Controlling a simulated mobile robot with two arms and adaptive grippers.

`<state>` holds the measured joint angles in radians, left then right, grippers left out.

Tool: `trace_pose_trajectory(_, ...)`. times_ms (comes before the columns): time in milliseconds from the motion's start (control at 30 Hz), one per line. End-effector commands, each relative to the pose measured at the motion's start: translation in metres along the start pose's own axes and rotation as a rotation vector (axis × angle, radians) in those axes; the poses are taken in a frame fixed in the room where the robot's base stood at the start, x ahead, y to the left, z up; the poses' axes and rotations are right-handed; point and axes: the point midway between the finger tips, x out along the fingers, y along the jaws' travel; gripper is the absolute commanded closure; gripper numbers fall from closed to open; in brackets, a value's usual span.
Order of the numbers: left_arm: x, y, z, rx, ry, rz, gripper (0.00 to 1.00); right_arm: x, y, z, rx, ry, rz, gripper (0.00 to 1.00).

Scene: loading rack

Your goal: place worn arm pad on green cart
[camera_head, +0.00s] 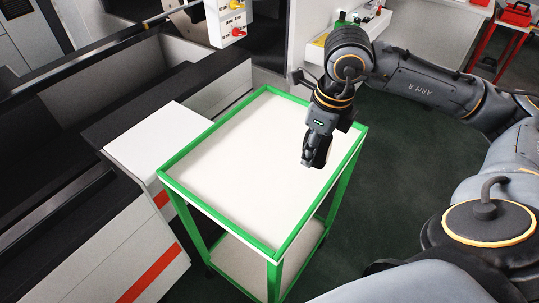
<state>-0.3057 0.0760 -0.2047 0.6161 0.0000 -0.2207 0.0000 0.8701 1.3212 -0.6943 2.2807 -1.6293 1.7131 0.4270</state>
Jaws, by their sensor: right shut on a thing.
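The green cart (222,186) stands in the middle of the view, with a bare white top inside a green rim and a lower shelf below. My right gripper (313,163) is above the right part of the cart top, pointing down. It is shut on a small dark thing (322,155), taken to be the worn arm pad, largely hidden by the fingers. I cannot tell whether the pad touches the cart top. My left gripper is not in view.
A grey and white machine with a white ledge (150,138) stands close along the cart's left side. A red toolbox (516,14) sits on a red-legged stand at the far right. Dark green floor (400,160) is open right of the cart.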

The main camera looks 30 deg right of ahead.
Motion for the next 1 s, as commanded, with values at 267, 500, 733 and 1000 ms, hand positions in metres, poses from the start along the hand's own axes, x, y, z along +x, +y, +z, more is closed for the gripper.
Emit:
trace_pose_trajectory(267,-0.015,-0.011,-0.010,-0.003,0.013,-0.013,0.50,0.016,-0.012,0.034,0.061,0.001,-0.001,1.00)
trace_pose_trajectory(500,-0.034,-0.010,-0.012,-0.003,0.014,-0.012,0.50,0.052,-0.029,0.086,0.058,0.003,-0.002,1.00)
trace_pose_trajectory(733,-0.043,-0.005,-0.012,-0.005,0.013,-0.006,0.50,0.096,-0.039,0.109,0.057,0.002,-0.005,1.00)
trace_pose_trajectory(1000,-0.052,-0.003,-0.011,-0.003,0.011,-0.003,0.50,0.119,-0.043,0.118,0.057,0.006,-0.004,1.00)
